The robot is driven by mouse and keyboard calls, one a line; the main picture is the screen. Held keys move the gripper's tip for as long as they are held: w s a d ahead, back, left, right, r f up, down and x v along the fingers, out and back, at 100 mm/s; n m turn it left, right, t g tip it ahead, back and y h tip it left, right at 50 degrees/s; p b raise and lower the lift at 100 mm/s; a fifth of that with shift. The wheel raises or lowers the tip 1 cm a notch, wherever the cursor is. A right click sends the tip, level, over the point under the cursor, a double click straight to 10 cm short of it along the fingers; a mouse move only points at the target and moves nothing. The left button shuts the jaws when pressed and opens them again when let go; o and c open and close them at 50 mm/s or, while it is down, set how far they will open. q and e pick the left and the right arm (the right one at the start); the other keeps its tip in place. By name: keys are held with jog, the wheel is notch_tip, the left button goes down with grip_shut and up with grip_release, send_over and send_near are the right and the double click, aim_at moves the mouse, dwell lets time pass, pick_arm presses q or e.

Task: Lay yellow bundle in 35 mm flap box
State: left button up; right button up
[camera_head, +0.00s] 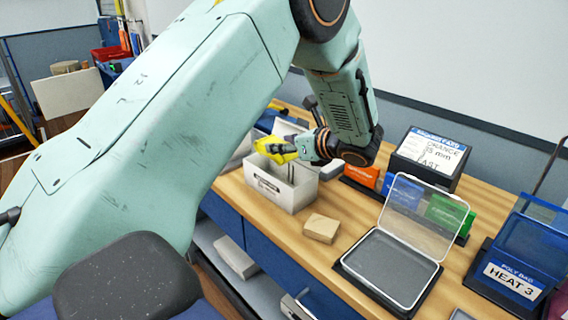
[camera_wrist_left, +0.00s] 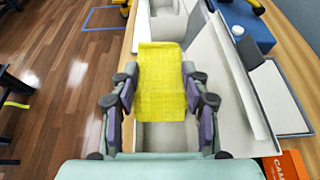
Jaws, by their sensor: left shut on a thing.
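My left gripper (camera_head: 298,147) is shut on the yellow bundle (camera_head: 273,148), which sticks out to the left of the fingers. In the left wrist view the bundle (camera_wrist_left: 160,70) is a flat yellow textured strip between the two finger pairs (camera_wrist_left: 163,98). Below it stands an open pale box (camera_head: 283,190) with a label on its front, too small to read. The bundle appears above the box opening. In the left wrist view a raised pale flap (camera_wrist_left: 236,75) stands along the box's right side. The box floor under the bundle is hidden. My right gripper is not in view.
A small tan block (camera_head: 321,228) and a clear-lidded tray (camera_head: 393,268) sit to the right on the wooden bench (camera_head: 340,258). Behind are orange (camera_head: 361,173), blue (camera_head: 402,193) and green (camera_head: 446,212) items and a dark box with a card (camera_head: 431,150).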

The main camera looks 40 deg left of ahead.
aim_at(291, 159)
pick_arm(q)
jog(key=f, duration=0.3)
jog(key=shift+w+d+f, duration=0.2)
jog(key=shift+w+f, duration=0.15)
jog(key=shift+f, duration=0.05)
jog(key=shift+s+a+f, duration=0.2)
jog(key=shift+s+f, duration=0.05)
jog(key=shift+s, duration=0.1)
jog(key=shift+w+d+f, duration=0.1)
jog(key=shift+w+d, duration=0.05)
jog(key=shift+w, duration=0.15)
jog(key=shift+w+d+f+b, duration=0.1)
jog(key=shift+w+f+b, duration=0.1)
jog(key=shift+f+b, duration=0.1)
jog(key=shift+s+f, duration=0.25)
jog(key=shift+s, duration=0.1)
jog(key=o, duration=1)
jog(key=shift+w, duration=0.3)
jog(key=shift+o, duration=0.8)
jog(key=shift+s, duration=0.25)
